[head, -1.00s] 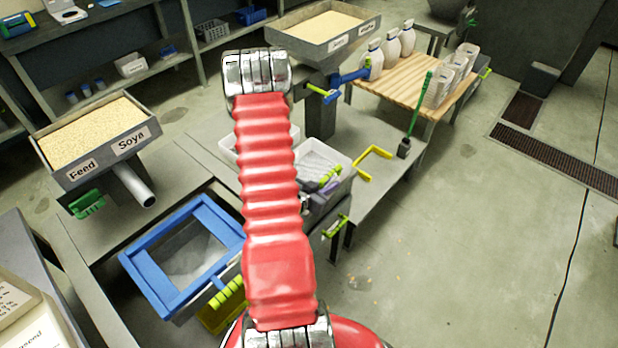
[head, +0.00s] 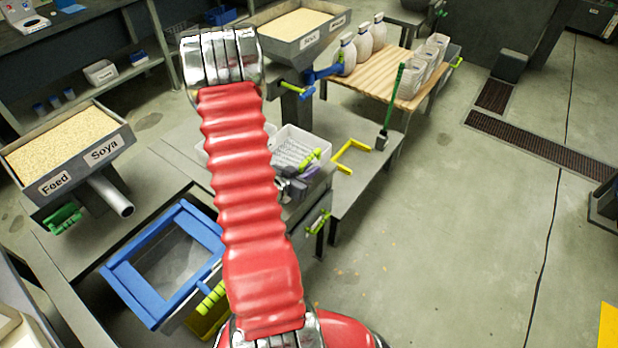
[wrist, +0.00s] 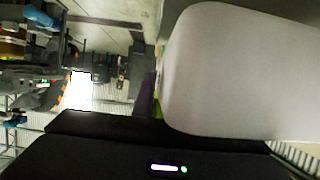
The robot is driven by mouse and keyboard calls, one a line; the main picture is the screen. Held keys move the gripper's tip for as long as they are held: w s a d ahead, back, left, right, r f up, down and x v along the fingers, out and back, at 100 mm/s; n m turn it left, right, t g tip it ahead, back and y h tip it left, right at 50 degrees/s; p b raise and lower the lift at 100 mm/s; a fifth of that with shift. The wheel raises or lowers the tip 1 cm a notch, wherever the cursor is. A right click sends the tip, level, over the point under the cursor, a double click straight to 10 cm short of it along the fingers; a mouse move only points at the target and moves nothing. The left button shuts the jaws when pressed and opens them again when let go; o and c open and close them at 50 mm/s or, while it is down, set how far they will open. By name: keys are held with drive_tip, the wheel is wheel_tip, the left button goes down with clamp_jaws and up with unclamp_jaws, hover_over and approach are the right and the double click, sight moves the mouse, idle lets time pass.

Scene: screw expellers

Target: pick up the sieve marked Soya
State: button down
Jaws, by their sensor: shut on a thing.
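No sieve with a readable Soya mark shows in either view. My gripper (head: 290,188) is partly hidden behind my red arm, beside the white tub. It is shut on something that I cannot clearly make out. A yellow-green grip with a purple part (head: 312,162) shows right at its jaws, over the tub. In the wrist view, purple and green (wrist: 152,102) show at the edge of a large pale blurred shape (wrist: 240,70). A blue-framed sieve (head: 128,282) with a yellow-green handle (head: 210,298) lies low on the left, tilted in the picture; no label shows on it.
A grey hopper marked Feed and Soya (head: 85,168) stands at left, full of pale grain. A wooden table (head: 380,75) holds white bottles.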

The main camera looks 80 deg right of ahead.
sight(311, 159)
drive_tip(key=shift+r, duration=2.3)
drive_tip(key=shift+s, duration=0.15)
